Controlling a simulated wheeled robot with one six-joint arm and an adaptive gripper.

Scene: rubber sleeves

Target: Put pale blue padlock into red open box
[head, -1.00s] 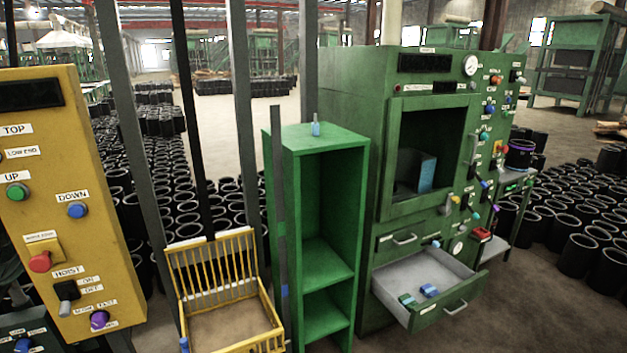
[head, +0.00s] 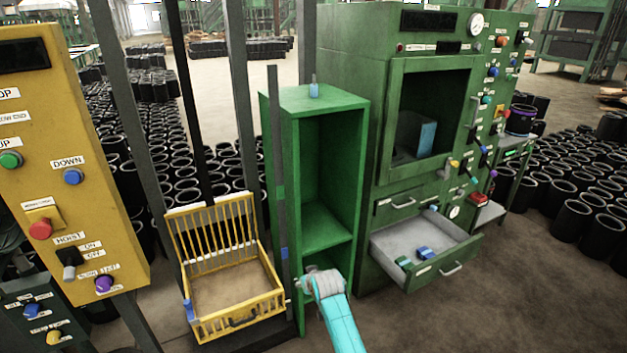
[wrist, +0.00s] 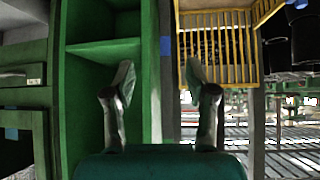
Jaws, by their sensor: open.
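A small pale blue object, which looks like the padlock, stands on top of the green shelf cabinet (head: 314,90). In the head view my arm rises from the bottom, in front of the cabinet's lower part, well below the pale blue object. The padlock does not show in the wrist view.
The green cabinet (head: 285,200) has open shelves. A yellow wire basket (head: 235,312) stands to its left. An open drawer (head: 390,245) with blue and teal pieces juts from the machine. A yellow control panel (head: 75,170) and grey posts stand at left. Floor at lower right is clear.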

